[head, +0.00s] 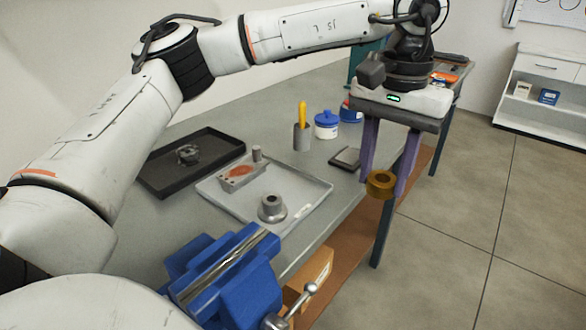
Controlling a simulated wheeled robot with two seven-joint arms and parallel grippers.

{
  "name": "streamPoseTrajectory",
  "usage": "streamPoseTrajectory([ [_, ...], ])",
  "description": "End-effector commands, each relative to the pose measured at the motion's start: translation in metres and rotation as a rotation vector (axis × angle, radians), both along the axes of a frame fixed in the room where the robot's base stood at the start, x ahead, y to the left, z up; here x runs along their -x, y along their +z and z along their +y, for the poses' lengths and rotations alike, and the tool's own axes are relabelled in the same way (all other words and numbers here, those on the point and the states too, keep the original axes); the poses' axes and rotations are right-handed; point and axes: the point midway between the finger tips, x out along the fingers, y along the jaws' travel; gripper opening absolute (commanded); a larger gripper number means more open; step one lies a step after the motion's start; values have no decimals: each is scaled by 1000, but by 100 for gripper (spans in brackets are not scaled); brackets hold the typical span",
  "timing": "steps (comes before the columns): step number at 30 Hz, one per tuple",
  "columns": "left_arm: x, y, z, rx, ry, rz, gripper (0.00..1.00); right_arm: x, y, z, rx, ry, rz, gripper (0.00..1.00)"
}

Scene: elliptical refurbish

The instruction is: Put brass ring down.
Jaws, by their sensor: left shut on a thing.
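My left gripper (386,178) points down with its two purple fingers shut on the brass ring (381,184). The ring is held between the fingertips, in the air by the right edge of the workbench (316,166). In the picture it overlaps the bench edge and the leg below, so its exact height and whether it is over the bench top are hard to tell. My right gripper does not show.
A light grey tray (310,194) holds a flanged grey part and a block with a reddish patch. A black tray (158,187) lies at the left. A blue vise (232,269) is at the front. A cup (302,137), a jar (326,125) and a dark square pad (345,158) stand behind.

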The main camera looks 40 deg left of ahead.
Motion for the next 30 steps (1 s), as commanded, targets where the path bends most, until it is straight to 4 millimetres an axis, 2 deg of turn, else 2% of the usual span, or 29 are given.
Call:
streamPoseTrajectory([
  [5,-12,3,42,4,391,7,7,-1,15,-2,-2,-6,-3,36],
  [9,-17,1,89,1,791,6,7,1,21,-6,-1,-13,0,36],
  [15,-12,-4,153,-1,1281,2,7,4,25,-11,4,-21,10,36],
  [18,-8,-6,175,0,1439,0,7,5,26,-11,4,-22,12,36],
  [23,-4,-13,190,-3,1556,-1,7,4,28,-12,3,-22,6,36],
  [30,-3,-56,191,-3,1567,0,7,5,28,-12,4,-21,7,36],
])
